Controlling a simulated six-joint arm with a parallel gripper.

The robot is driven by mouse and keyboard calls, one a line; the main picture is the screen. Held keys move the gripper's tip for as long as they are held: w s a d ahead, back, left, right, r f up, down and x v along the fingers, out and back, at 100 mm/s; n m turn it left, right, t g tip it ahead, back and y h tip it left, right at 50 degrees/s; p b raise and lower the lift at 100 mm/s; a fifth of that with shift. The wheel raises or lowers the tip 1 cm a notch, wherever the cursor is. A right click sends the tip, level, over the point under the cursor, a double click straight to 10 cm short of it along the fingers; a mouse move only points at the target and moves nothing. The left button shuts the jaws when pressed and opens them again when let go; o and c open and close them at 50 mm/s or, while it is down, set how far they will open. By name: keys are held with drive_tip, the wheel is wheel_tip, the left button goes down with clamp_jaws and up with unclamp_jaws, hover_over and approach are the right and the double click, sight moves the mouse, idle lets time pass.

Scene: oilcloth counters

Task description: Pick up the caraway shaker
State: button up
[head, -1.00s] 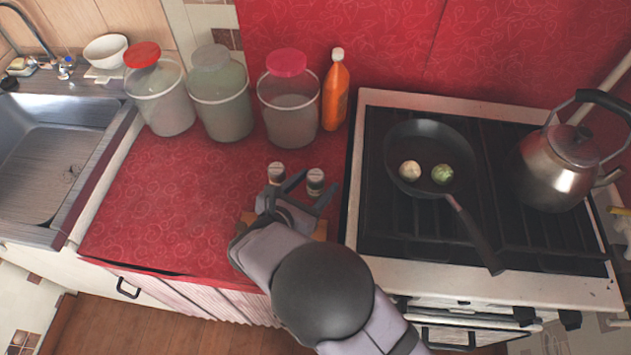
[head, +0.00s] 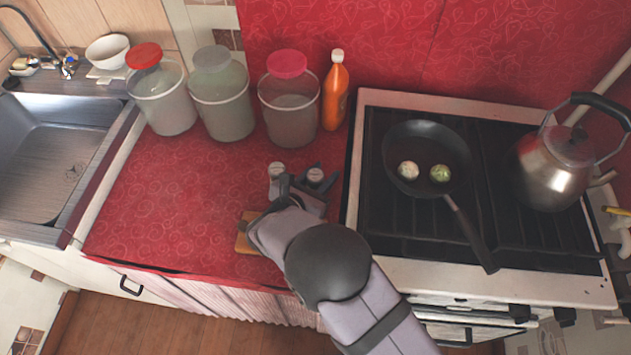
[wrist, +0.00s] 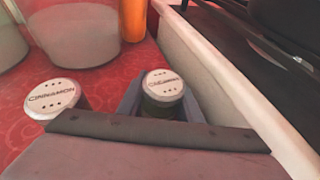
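Two small shakers with pale lids stand side by side on the red counter (head: 180,205). In the wrist view the left shaker (wrist: 57,97) reads CINNAMON. The right shaker (wrist: 163,86) has a dark body and a lid word starting with C that is too small to read surely; in the head view it is the shaker (head: 315,174) nearer the stove. My gripper (head: 308,179) is open, its fingers on either side of this right shaker. The cinnamon shaker (head: 277,169) is just outside the left finger. The right shaker's lower part is hidden by my gripper.
Three large lidded jars (head: 222,105) and an orange bottle (head: 335,95) stand behind. A wooden board (head: 243,240) lies partly under my arm. The stove's raised edge (head: 352,200) is close on the right, with a pan (head: 428,140) and kettle (head: 557,165).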

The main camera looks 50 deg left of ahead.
drive_tip(key=shift+r, duration=0.2)
wheel_tip(320, 180, up, 10)
drive_tip(key=f+b, duration=0.1)
drive_tip(key=w+d+r+m+g+y+p, duration=0.1)
drive_tip(key=w+d+r+m+g+p, duration=0.1)
drive_tip(key=w+d+r+g+p, duration=0.2)
drive_tip(key=w+d+r+p, duration=0.3)
drive_tip(key=w+d+r, duration=0.5)
drive_tip(key=w, duration=0.4)
drive_tip(key=shift+d+r+g, duration=0.35)
drive_tip(key=shift+d+g, duration=0.05)
drive_tip(key=shift+d, duration=0.35)
drive_tip(key=shift+f+m, duration=0.15)
drive_tip(key=shift+m, duration=0.15)
